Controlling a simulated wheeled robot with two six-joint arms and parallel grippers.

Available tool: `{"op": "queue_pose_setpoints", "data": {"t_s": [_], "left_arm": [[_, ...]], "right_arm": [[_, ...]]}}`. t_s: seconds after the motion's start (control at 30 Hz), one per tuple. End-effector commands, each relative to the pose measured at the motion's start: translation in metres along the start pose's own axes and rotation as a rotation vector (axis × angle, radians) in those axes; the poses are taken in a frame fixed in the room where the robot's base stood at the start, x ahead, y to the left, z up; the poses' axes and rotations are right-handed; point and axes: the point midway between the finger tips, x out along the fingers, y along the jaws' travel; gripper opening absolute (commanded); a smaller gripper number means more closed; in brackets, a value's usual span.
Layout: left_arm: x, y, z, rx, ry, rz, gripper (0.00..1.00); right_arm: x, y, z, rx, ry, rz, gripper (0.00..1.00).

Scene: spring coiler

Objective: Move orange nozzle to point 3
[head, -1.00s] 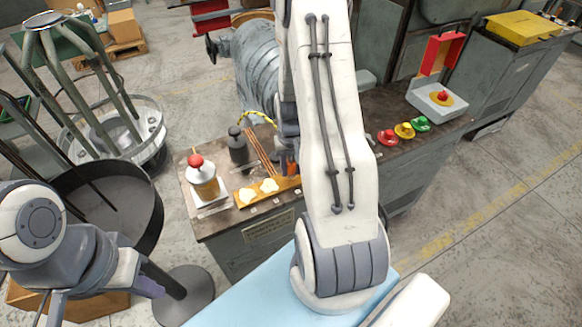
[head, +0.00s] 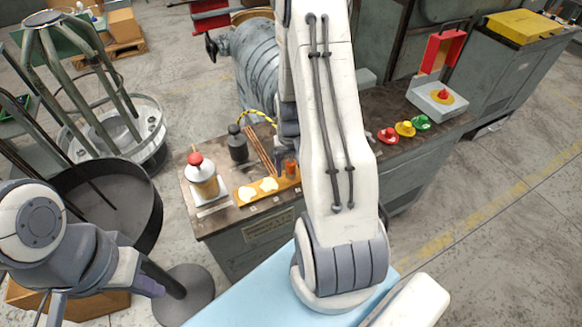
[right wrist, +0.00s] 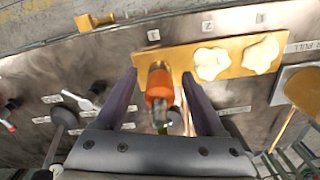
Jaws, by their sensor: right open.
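The orange nozzle (head: 291,168) stands at the right end of a yellow board (head: 246,195) on the workbench. In the right wrist view the orange nozzle (right wrist: 158,88) is at the board's left end, in line with a label whose number I cannot read clearly. My right gripper (right wrist: 160,84) is open, its two fingers on either side of the nozzle with gaps between. In the head view my right arm hides most of that gripper. My left gripper (head: 104,296) is at the lower left, fingers apart and empty, away from the bench.
Two cream knobs (right wrist: 211,63) (right wrist: 261,55) sit on the board beside labels 2 and 1. Red, yellow and green buttons (head: 404,130) lie further right.

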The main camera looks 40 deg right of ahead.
Motion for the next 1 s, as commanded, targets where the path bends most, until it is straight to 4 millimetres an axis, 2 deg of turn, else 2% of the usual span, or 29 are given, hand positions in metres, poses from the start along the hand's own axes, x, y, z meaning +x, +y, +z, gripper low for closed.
{"op": "queue_pose_setpoints", "data": {"t_s": [0.17,0.5,0.77,1.0], "left_arm": [[0.001,0.0,0.0,0.0,0.0,0.0,0.0],[0.002,0.0,0.0,0.0,0.0,0.0,0.0],[-0.002,0.0,0.0,0.0,0.0,0.0,0.0],[-0.024,0.002,-0.001,0.0,0.0,0.0,0.0]], "right_arm": [[-0.02,0.0,-0.002,0.0,0.006,0.0,0.71],[-0.085,0.0,-0.001,0.0,0.006,0.0,0.71],[-0.108,0.0,-0.001,0.0,0.002,0.0,0.71],[-0.132,0.0,-0.001,0.0,0.001,0.0,0.71]]}}
